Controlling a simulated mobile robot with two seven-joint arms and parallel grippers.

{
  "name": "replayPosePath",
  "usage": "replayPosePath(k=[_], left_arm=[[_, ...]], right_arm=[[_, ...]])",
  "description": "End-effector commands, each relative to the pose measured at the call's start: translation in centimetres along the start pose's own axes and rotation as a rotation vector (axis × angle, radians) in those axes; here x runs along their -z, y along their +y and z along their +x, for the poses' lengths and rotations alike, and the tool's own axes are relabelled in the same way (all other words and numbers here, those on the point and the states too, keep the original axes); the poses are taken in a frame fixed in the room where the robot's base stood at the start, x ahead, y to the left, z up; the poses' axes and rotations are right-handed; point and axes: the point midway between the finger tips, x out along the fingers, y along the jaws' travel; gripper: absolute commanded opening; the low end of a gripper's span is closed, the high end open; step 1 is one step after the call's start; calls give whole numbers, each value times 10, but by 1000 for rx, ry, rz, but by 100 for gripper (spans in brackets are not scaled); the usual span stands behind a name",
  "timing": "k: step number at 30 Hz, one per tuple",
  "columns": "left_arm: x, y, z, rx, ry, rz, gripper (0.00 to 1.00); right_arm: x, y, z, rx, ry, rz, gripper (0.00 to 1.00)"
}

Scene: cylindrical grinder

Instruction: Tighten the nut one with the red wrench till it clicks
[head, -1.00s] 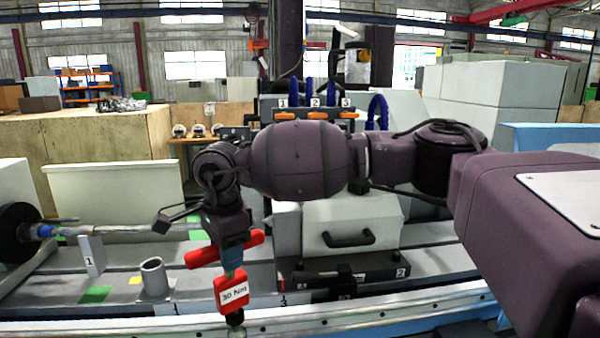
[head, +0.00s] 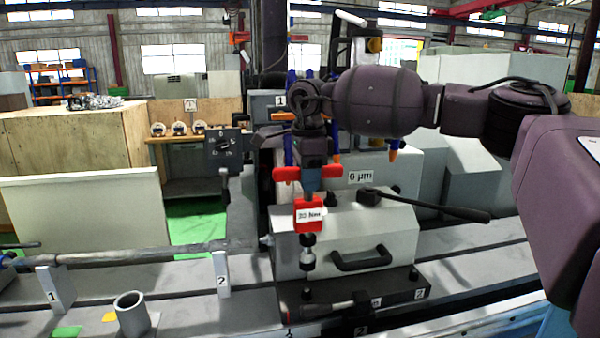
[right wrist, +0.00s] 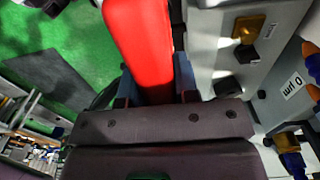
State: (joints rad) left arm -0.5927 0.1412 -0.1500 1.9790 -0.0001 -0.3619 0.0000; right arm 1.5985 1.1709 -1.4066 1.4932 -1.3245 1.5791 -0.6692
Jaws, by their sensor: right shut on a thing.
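The red wrench (head: 309,215), labelled 30 Nm, hangs upright below my right gripper (head: 312,178) in the head view. In the right wrist view the red wrench (right wrist: 140,40) runs up between the fingers (right wrist: 157,88). The wrench's dark socket end (head: 308,258) points down in front of the grey tailstock housing (head: 345,225), over the front left of its black base (head: 405,290). A small dark nut (head: 306,295) shows just below the tip. I cannot tell whether they touch or which number it bears. My left gripper is out of view.
A long black lever (head: 440,205) sticks out right of the housing. A bar (head: 150,255) on supports marked 1 (head: 55,290) and 2 (head: 222,273) lies to the left. A grey cup (head: 132,314) stands on the machine bed. Another dark handle (head: 325,308) lies low before the base.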

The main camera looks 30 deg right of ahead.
Motion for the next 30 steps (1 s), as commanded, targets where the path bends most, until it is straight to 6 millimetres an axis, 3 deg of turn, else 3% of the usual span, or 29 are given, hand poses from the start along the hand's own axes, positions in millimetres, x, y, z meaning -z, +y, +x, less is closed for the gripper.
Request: replayPosePath(k=[6,16,30], left_arm=[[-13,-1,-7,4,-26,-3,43],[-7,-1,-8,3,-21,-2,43],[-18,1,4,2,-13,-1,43]], right_arm=[[0,0,-1,1,-1,0,0],[-1,0,-2,0,-3,0,0],[-1,0,36,1,-2,0,0]])
